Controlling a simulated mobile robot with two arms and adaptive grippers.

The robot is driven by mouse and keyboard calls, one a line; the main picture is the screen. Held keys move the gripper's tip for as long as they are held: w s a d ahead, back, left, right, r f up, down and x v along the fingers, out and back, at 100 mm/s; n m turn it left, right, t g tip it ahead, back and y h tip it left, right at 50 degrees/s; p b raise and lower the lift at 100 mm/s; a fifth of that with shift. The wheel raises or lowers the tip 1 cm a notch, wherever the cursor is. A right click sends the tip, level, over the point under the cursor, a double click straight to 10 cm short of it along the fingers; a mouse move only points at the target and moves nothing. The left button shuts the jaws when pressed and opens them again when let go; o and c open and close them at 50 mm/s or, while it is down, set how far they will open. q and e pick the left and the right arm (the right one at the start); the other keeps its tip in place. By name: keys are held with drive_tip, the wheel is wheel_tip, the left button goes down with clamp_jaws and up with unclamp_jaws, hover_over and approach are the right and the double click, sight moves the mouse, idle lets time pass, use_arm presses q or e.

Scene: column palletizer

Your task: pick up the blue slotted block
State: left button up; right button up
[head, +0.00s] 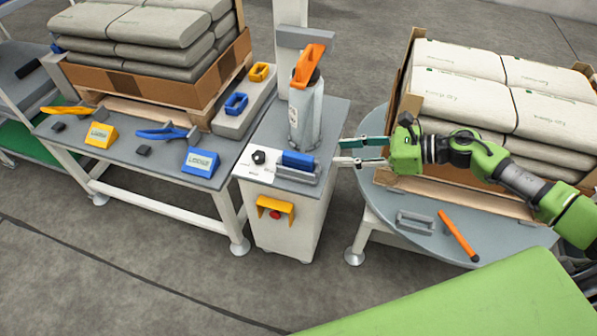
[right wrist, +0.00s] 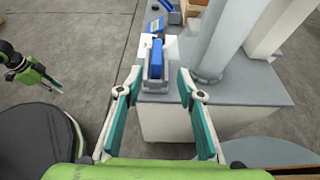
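A blue block (head: 298,160) lies in a grey cradle (head: 296,175) on top of the grey cabinet. In the right wrist view the blue block (right wrist: 157,58) stands up from the cradle, between the finger lines and beyond the tips. Its slot cannot be made out. Another blue piece (head: 236,104), with a visible opening, sits on a grey holder on the left table. My right gripper (head: 338,152) is open and empty, to the right of the cabinet block and apart from it. My left gripper (right wrist: 52,84) shows only in the right wrist view, over the floor; its opening is unclear.
A grey column with an orange-handled device (head: 306,100) stands behind the block. A yellow bracket with a red button (head: 275,211) is on the cabinet front. The round table (head: 380,185) bears stacked bags (head: 470,90), an empty grey cradle (head: 415,222) and an orange-handled tool (head: 458,236).

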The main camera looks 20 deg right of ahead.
sight(305, 157)
drive_tip(key=x, duration=0.8)
drive_tip(key=shift+a, duration=0.15)
drive_tip(key=x, duration=0.5)
drive_tip(key=shift+s+a+f+p, duration=0.1)
drive_tip(key=shift+a+f+p, duration=0.1)
drive_tip(key=shift+f+p, duration=0.15)
use_arm(q)
drive_tip(key=shift+s+a+f, duration=0.15)
drive_tip(key=shift+s+f, duration=0.35)
drive_tip(key=shift+f, duration=0.3)
use_arm(e)
clamp_jaws()
